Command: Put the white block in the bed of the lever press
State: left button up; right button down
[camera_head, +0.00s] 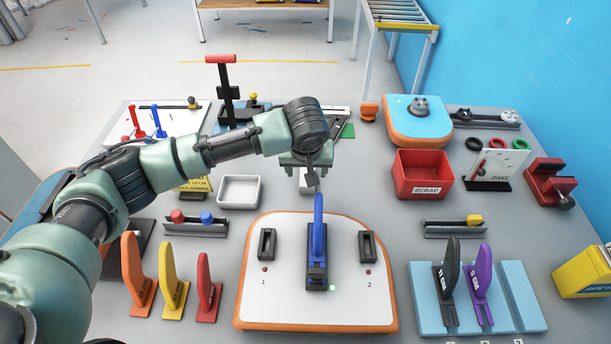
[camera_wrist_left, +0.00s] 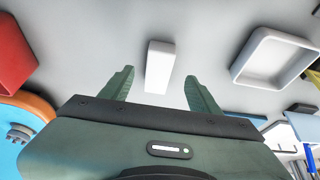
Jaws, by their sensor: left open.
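The white block (camera_head: 304,184) lies on the grey table, partly hidden by my left arm in the head view. In the left wrist view the white block (camera_wrist_left: 159,66) shows just beyond the open fingers, roughly centred across the gap. My left gripper (camera_head: 306,166) is open and empty above the block; its fingers (camera_wrist_left: 158,88) do not appear to touch it. What looks like the lever press (camera_head: 228,98), black with a red-topped upright lever, stands at the back left. I cannot make out its bed clearly. My right gripper is not in view.
A white tray (camera_head: 239,191) lies left of the block and a red scrap bin (camera_head: 423,175) right of it. In front is an orange-edged board (camera_head: 270,300) with an upright blue lever (camera_head: 318,225). A board with red and blue levers (camera_head: 180,118) lies at the back left.

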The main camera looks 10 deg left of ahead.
pick_arm(q)
jog(key=x, duration=0.5)
jog(key=shift+w+p, duration=0.15)
jog(key=shift+p, duration=0.25)
jog(key=c, duration=1.3)
grip_shut()
jog(key=shift+r, duration=0.15)
